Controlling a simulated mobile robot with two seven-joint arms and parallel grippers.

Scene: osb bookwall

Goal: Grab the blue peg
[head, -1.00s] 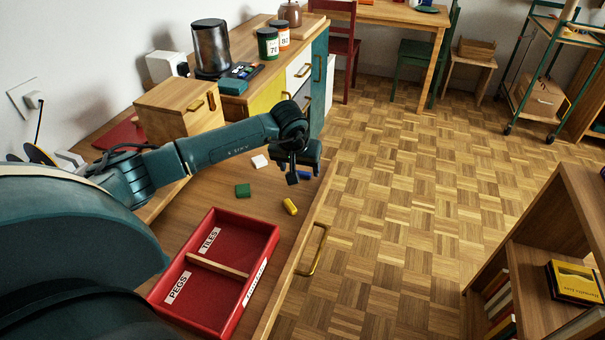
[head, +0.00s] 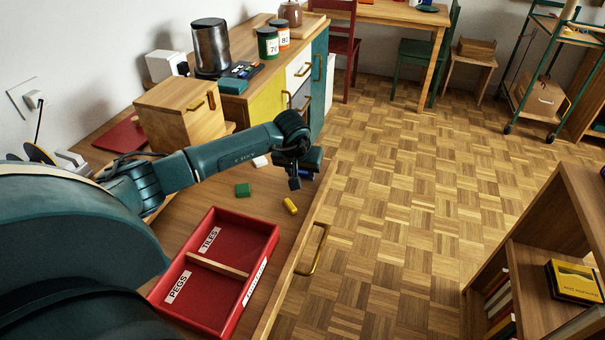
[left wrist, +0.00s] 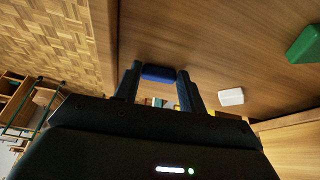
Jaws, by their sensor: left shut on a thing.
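The blue peg (left wrist: 158,73) is between the two fingers of my left gripper (left wrist: 158,82) in the left wrist view, close to the wooden drawer bottom. In the head view my left gripper (head: 300,178) is low over the far right part of the drawer, and the peg is mostly hidden by it. The left gripper is shut on the peg. I cannot tell whether the peg still touches the wood. My right gripper is not in view.
A green block (head: 242,190), a yellow peg (head: 290,206) and a white block (head: 261,162) lie in the drawer. A red tray (head: 268,237) labelled TILES and PEGS stands nearer. The drawer front with its brass handle (head: 317,248) borders the right side.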

